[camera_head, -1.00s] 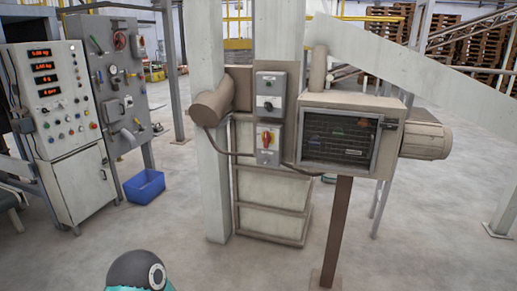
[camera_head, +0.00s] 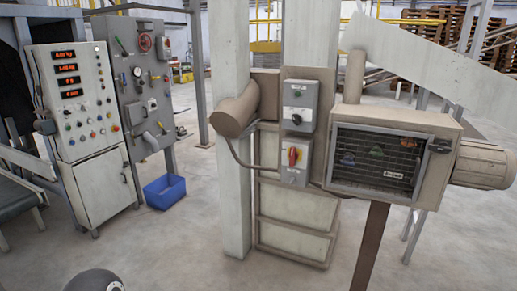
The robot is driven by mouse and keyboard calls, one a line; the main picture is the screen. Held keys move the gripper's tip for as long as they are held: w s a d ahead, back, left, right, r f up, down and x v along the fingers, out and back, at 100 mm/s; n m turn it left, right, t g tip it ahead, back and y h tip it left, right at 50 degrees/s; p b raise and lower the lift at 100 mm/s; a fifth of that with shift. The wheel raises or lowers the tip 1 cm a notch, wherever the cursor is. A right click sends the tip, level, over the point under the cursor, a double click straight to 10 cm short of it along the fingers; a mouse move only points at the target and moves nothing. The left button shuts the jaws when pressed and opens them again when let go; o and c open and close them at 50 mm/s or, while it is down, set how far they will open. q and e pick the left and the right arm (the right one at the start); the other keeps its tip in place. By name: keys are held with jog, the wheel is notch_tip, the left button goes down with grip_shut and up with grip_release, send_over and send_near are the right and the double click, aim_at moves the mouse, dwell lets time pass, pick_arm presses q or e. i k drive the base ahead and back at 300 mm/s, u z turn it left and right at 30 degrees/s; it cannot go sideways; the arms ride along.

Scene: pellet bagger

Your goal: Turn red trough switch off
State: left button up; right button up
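Neither gripper is in view. Only a dark rounded part of mine shows at the bottom left edge.
A mesh-fronted box (camera_head: 373,160) with a motor (camera_head: 484,165) stands right of the switch. A pale post (camera_head: 230,130) and a brown cylinder (camera_head: 236,112) are to its left. A control cabinet (camera_head: 82,125) and blue bin (camera_head: 165,191) stand further left. Open floor lies in front.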

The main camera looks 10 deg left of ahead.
aim_at(293, 155)
jog(key=u, duration=0.05)
jog(key=i, duration=1.3)
jog(key=z, duration=0.5)
